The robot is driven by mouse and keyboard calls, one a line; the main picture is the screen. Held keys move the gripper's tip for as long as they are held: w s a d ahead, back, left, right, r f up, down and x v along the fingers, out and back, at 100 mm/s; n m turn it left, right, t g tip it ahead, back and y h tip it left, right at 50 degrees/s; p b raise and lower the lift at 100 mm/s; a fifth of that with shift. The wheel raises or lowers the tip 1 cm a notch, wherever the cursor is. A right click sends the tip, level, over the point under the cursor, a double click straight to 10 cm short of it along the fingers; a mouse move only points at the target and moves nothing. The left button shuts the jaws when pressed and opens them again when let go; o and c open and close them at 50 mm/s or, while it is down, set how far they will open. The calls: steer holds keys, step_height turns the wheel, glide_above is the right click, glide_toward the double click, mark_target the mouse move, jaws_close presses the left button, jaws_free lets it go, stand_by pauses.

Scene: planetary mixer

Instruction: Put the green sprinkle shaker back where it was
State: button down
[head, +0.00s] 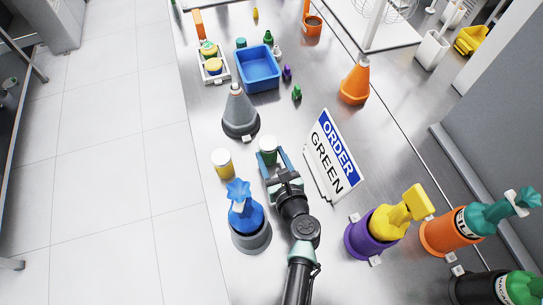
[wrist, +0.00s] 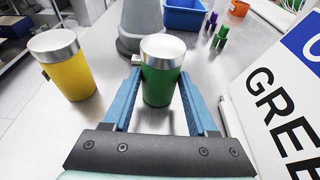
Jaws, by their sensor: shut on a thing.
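The green sprinkle shaker (head: 269,158), with a silver-white lid, stands upright between the blue fingers of my gripper (head: 273,160). In the wrist view the green shaker (wrist: 161,86) sits between the two fingers of my gripper (wrist: 160,92), which is shut on it. Its base is near the metal table top; I cannot tell whether it touches. A yellow shaker (head: 222,167) with a similar lid stands upright just to the left, apart from the gripper. It also shows in the wrist view (wrist: 70,76).
A sign reading "ORDER GREEN" (head: 332,157) stands close on the right. A grey cone-shaped holder (head: 240,117) is behind, and a blue-topped one (head: 243,220) is in front left. A blue bin (head: 258,68) is farther back. The table's left edge runs beside the yellow shaker.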

steer(key=shift+f, duration=0.2)
steer(key=shift+c, duration=1)
jaws_free()
steer(key=shift+r, duration=0.15)
